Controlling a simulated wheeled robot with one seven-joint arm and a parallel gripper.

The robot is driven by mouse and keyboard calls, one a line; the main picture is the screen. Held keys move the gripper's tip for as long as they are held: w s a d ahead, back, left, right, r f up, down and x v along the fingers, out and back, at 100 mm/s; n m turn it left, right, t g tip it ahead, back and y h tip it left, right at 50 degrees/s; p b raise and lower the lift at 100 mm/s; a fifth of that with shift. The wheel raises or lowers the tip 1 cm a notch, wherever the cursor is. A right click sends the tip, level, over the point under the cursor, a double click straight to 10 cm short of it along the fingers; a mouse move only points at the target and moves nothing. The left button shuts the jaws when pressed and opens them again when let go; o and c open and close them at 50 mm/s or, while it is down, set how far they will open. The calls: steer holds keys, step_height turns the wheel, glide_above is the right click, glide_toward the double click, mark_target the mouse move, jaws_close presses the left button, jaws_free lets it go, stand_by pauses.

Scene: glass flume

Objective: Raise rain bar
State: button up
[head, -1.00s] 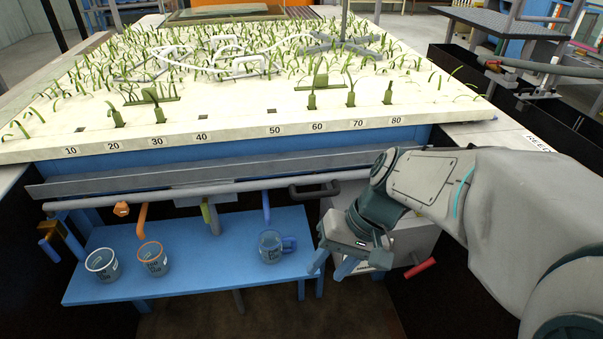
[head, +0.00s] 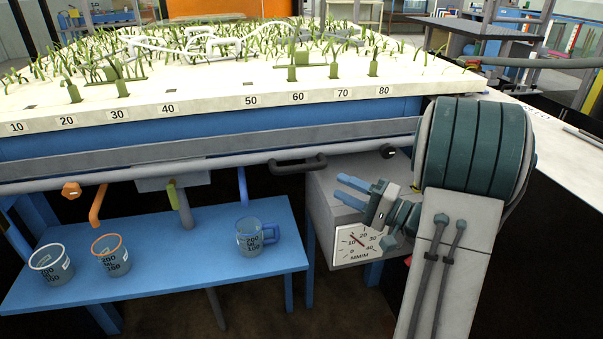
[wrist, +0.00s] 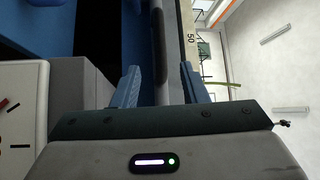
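A long grey pipe (head: 120,180) runs across the flume's front below the numbered edge. A dark handle (head: 298,163) sits at this pipe, and a dark bar, likely this handle, shows ahead in the wrist view (wrist: 160,45). I cannot tell for sure which part is the rain bar. My gripper (head: 342,188) is right of and slightly below the handle, apart from it, with its blue fingers pointing left. In the wrist view my gripper (wrist: 160,75) is open, with nothing clearly held between its fingers.
A grey box with a dial (head: 358,243) stands just below my gripper. A blue bench (head: 190,270) carries two clear cups (head: 50,265) (head: 111,258) and a blue-handled jug (head: 250,240). Coloured spouts hang below the pipe. The planted sand bed (head: 200,95) lies above.

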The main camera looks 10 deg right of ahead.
mark_target(306, 171)
steer(key=x, duration=1.2)
steer(key=shift+s, duration=0.1)
steer(key=shift+r, duration=0.1)
jaws_close()
